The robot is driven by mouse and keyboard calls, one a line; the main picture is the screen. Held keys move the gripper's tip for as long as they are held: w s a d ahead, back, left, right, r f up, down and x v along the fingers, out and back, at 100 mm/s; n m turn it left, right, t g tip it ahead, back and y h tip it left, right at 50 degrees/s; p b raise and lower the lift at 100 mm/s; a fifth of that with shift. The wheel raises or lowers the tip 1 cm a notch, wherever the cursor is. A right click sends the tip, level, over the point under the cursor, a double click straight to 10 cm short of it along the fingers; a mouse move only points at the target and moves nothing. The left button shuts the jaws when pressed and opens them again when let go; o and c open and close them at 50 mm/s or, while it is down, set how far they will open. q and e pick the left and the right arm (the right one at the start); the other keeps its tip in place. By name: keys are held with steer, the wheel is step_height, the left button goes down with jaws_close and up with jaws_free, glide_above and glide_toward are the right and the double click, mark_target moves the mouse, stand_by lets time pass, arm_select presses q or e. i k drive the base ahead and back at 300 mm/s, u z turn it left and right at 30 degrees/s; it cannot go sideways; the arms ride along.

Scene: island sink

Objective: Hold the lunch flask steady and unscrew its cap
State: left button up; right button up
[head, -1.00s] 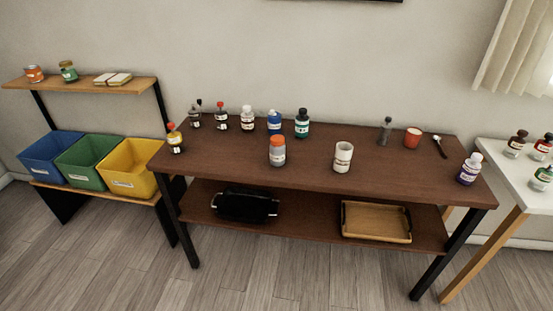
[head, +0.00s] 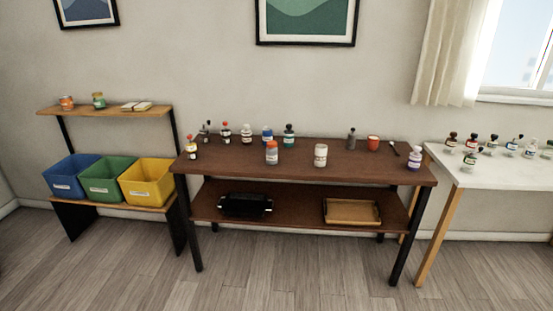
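No object can be identified for certain as the lunch flask at this distance. A squat pale grey container with an orange cap (head: 271,154) stands upright at the front middle of the dark brown table (head: 350,168); it may be the flask. Its cap appears to be on. A white cylindrical container with a label (head: 320,155) stands upright to its right, apart from it. Neither of my grippers is in view, and nothing touches these containers.
The lower shelf holds a wooden tray (head: 351,222). A white table (head: 500,173) adjoins at right. Floor in front is clear.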

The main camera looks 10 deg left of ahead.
mark_target(271, 153)
steer(key=z, duration=0.7)
steer(key=i, duration=0.8)
steer(key=z, duration=0.7)
steer(key=i, duration=1.3)
steer(key=u, duration=1)
steer(key=i, duration=0.7)
steer(key=u, duration=0.85)
